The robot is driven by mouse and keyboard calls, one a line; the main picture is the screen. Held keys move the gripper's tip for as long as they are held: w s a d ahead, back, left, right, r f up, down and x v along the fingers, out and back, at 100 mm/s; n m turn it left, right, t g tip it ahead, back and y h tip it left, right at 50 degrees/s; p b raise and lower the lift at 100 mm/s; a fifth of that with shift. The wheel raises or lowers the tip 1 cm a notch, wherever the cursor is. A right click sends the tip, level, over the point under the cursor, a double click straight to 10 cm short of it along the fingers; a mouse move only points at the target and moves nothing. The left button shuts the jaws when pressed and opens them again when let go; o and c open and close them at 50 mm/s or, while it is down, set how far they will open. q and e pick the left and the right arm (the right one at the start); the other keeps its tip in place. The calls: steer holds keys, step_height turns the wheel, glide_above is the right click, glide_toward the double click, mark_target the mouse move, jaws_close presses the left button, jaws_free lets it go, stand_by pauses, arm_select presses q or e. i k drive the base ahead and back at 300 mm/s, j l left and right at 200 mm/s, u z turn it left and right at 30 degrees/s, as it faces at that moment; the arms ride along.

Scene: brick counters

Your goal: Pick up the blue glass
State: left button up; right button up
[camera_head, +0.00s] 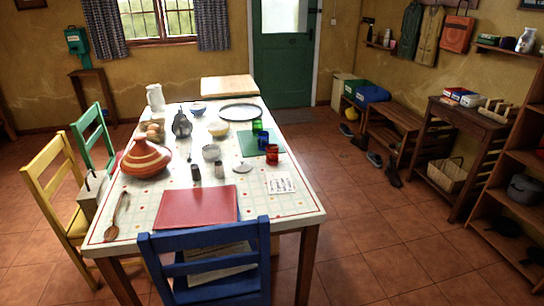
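Neither of my grippers shows in the head view.
A blue chair (207,240) stands at the table's near side, and yellow (52,160) and green (91,125) chairs at its left. A red-striped tagine (146,160), red mat (197,207) and several dishes crowd the table. Tiled floor (365,215) right of the table is clear.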

mark_target(263, 141)
steer(key=i+l+z, duration=0.35)
steer(key=l+z, duration=0.15)
steer(key=i+l+z, duration=0.6)
steer(key=i+z, duration=0.5)
steer(key=i, duration=0.2)
steer(key=i+u, duration=0.4)
steer(key=i+l+u, duration=0.35)
steer(key=i, duration=0.25)
steer(key=i+j+u, duration=0.2)
steer(key=i+u, duration=0.15)
steer(key=u, duration=0.15)
steer(key=i+u, duration=0.3)
steer(key=u, duration=0.2)
steer(key=i+u, duration=0.45)
steer(key=i+l+u, duration=0.2)
steer(key=u, duration=0.3)
steer(key=i+l+u, duration=0.35)
steer(key=u, duration=0.15)
